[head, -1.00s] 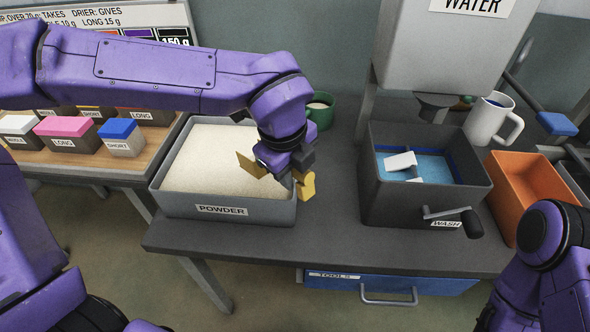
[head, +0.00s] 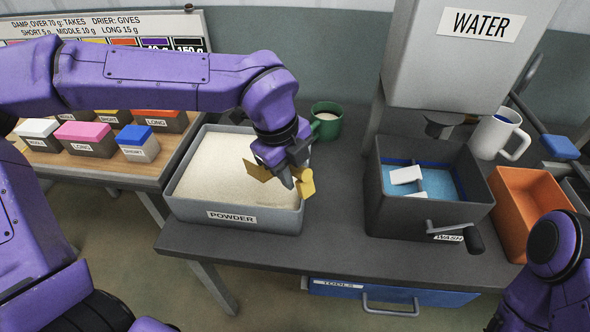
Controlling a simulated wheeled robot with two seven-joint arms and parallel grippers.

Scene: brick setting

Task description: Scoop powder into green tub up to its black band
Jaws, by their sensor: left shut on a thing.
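The powder bin (head: 188,202) is a grey open box, nearly full of pale powder (head: 215,165). The green tub (head: 338,126) stands behind the bin's right back corner, upright, with pale powder inside; I cannot make out its black band. My left gripper (head: 282,178) points down over the right side of the bin. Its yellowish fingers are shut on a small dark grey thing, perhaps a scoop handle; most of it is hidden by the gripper. My right arm shows at the lower right, but its gripper is out of view.
Right of the bin stand the dark wash tub (head: 405,218) with a crank, the water tank (head: 450,60), a white mug (head: 495,135) and an orange bin (head: 525,195). Coloured blocks (head: 85,140) fill the left table. The counter between bin and wash tub is clear.

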